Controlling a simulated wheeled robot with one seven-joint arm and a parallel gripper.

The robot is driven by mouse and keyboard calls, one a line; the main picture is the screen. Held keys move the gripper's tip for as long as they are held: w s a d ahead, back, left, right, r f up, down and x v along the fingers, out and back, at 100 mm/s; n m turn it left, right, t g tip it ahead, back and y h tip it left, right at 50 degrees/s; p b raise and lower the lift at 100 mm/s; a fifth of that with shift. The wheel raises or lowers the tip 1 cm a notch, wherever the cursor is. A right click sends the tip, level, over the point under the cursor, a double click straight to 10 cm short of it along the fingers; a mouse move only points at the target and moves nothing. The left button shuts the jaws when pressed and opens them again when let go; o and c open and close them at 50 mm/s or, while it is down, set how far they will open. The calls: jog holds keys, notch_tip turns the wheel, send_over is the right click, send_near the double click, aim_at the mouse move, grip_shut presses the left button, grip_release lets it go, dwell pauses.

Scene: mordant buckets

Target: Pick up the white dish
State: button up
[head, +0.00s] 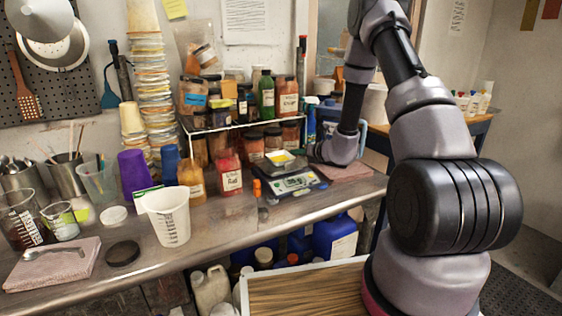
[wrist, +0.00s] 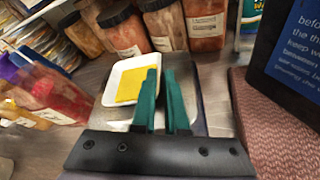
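The white dish (wrist: 113,83) is a small square tray with yellow material (wrist: 133,86) in it. It sits on the digital scale (head: 292,184) on the bench; in the head view the dish (head: 281,165) shows just left of my wrist. My gripper (wrist: 161,72) has two green fingers with a narrow gap between them. They are at the right side of the dish in the wrist view, overlapping its right edge. I cannot tell whether they touch it. My fingers do not show clearly in the head view.
Several jars (wrist: 124,32) stand close behind the dish. A red-powder jar (head: 230,173) is to its left. A reddish textured slab (wrist: 280,125) and a dark blue container (wrist: 291,55) are to the right. A white measuring cup (head: 170,218) stands at the bench's front edge.

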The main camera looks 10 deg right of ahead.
aim_at(280, 159)
jog(key=x, duration=0.5)
jog(key=shift+f, duration=0.2)
jog(key=shift+s, duration=0.1)
grip_shut()
dwell(1.2)
